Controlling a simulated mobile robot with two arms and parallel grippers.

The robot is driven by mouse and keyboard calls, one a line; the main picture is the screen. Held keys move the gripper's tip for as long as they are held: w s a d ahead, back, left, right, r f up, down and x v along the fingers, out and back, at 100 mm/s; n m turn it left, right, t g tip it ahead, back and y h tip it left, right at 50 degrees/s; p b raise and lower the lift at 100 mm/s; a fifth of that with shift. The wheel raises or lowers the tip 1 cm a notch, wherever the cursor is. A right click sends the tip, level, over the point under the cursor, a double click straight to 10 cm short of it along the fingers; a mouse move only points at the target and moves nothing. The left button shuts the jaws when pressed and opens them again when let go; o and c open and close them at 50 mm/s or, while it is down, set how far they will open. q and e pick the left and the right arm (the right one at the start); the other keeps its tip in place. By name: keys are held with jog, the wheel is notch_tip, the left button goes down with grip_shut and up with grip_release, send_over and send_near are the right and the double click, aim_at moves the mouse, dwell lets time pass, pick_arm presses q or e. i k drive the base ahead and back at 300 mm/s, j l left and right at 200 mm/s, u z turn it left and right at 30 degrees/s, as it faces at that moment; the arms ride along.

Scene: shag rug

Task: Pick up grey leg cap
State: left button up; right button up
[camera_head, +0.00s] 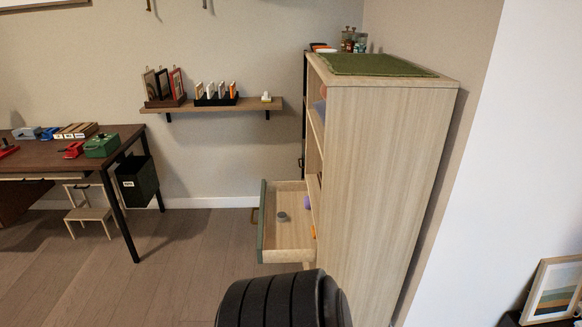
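A small round grey piece, which looks like the grey leg cap (282,216), lies on the floor of an open drawer (262,235). The drawer sticks out to the left from the tall light-wood cabinet (385,190) and has a green front. A purple thing (308,202) and a small orange thing (313,232) lie at the drawer's cabinet side, partly hidden. A ribbed black part of my own body fills the bottom middle, below the drawer. Neither of my grippers is in view.
A brown desk (120,140) with toy-like items stands left, with a black bin (137,180) and small stool (88,216) beneath. A wall shelf (225,106) hangs behind. Wooden floor (190,270) is open left of the drawer. A framed picture (553,289) leans at lower right.

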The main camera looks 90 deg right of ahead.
aim_at(281, 217)
jog(key=z, duration=2.75)
jog(key=i+j+z, duration=0.2)
jog(key=z, duration=0.25)
jog(key=i+j+z, duration=0.15)
jog(key=j+z, duration=0.3)
jog(key=i+j+z, duration=0.1)
jog(key=j, duration=0.4)
jog(key=i+j+z, duration=0.1)
jog(key=j, duration=0.35)
jog(key=i+j+z, duration=0.15)
jog(key=j, duration=0.35)
jog(key=j+z, duration=0.1)
jog(key=j, duration=0.45)
jog(key=i, duration=0.05)
